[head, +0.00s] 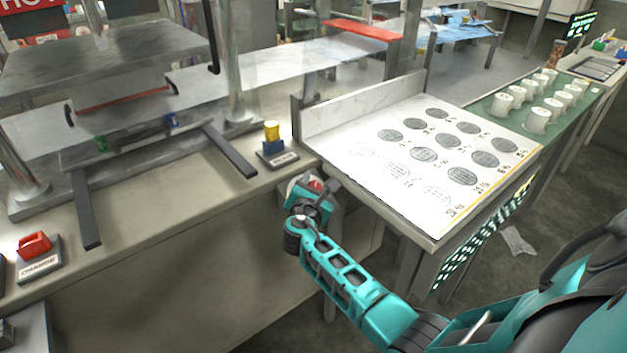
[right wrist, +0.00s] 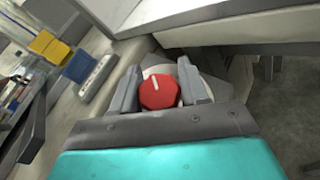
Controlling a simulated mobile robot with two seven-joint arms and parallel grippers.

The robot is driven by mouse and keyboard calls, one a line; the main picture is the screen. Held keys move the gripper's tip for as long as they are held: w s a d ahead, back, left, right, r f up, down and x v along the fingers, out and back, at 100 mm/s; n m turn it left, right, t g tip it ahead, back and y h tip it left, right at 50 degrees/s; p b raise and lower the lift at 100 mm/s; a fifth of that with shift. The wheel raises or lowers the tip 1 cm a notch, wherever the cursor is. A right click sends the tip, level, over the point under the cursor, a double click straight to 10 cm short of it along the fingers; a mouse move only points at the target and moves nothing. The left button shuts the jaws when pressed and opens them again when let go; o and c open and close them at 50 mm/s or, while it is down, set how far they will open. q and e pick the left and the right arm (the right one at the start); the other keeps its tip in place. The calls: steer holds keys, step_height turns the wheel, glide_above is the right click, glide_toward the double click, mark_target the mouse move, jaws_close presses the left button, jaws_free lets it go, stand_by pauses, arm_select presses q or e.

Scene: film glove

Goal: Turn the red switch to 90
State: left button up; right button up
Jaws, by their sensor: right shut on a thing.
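The red switch (right wrist: 159,92) is a round red knob with a white mark on its face, seen in the right wrist view. The white mark points up and slightly right there. My right gripper (right wrist: 160,88) is shut on the red switch, with one grey finger on each side of it. In the head view a bit of the red switch (head: 316,186) shows at my right gripper (head: 308,190), by the front edge of the counter; most of it is hidden. My left gripper is not in view.
A yellow and blue switch (head: 271,138) stands on the counter (head: 215,190) behind my right gripper. Another red switch (head: 34,244) sits at the far left. A white panel with dark round prints (head: 385,170) stands to the right. Metal bars (head: 228,150) jut from the press.

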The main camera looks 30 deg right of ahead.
steer(key=m+g, duration=0.2)
steer(key=m+g+h, duration=0.1)
steer(key=m+g, duration=0.2)
steer(key=shift+s+d+f, duration=0.1)
steer(key=shift+s, duration=0.05)
steer(key=m+g, duration=0.3)
steer(key=shift+s+f, duration=0.1)
steer(key=shift+s, duration=0.1)
steer(key=shift+s+f+m+g, duration=0.1)
steer(key=shift+s+m+g, duration=0.05)
steer(key=shift+m+g, duration=0.65)
steer(key=shift+d+y, duration=0.1)
steer(key=shift+y, duration=0.2)
steer(key=o, duration=1)
steer(key=shift+c, duration=0.2)
